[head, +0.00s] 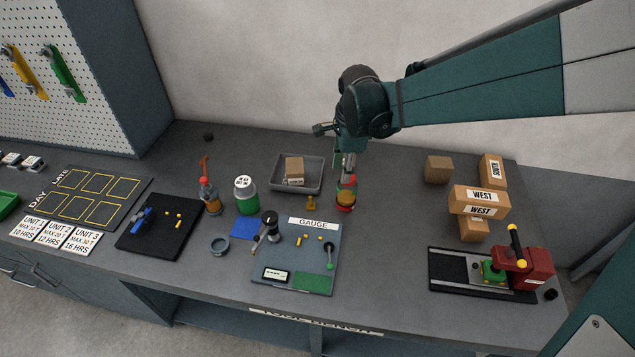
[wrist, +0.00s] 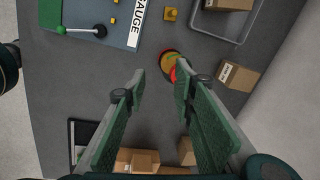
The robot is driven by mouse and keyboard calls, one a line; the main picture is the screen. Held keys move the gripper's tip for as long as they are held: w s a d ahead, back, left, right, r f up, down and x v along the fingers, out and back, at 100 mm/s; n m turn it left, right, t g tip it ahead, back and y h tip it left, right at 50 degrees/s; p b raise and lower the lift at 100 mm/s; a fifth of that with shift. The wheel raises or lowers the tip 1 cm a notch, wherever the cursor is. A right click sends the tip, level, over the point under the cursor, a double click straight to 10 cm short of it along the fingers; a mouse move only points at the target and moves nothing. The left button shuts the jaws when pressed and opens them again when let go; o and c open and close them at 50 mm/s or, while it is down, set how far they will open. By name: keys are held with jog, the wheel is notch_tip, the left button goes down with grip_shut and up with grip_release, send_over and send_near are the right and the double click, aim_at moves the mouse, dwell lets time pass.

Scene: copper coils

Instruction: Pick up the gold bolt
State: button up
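A small gold bolt-like piece (head: 311,203) stands on the bench in front of the grey tray; it also shows at the top of the wrist view (wrist: 170,14). Smaller yellow pieces lie on the gauge board (head: 331,236) and the black mat (head: 184,236); I cannot tell their exact shape. My gripper (head: 346,174) hangs over a red-rimmed jar (head: 346,195), right of the gold piece. In the wrist view my gripper (wrist: 160,69) is open, with the jar's coloured top beyond the fingertips. I cannot tell whether the fingers touch the jar.
The grey tray (head: 314,186) holds a brown box. Several brown boxes (head: 438,168) and a red machine (head: 526,269) are at the right. Bench space between jar and boxes is clear.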

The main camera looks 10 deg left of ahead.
aim_at(311, 197)
jog(key=a+f+m, duration=0.1)
jog(key=a+f, duration=0.2)
jog(key=f, duration=0.1)
jog(key=w+a+f+m+g, duration=0.1)
jog(key=a+f, duration=0.3)
jog(key=w+a+f+m+b, duration=0.1)
jog(key=a+f+m, duration=0.1)
jog(key=a+f, duration=0.2)
jog(key=shift+w+f+h, duration=0.1)
jog(key=shift+w+h, duration=0.1)
jog(key=shift+h, duration=0.1)
jog(key=shift+f, duration=1.3)
jog(key=shift+f, duration=0.15)
jog(key=shift+w+f+b, duration=0.2)
jog(key=shift+f+b, duration=0.2)
jog(key=shift+f, duration=2.05)
grip_shut()
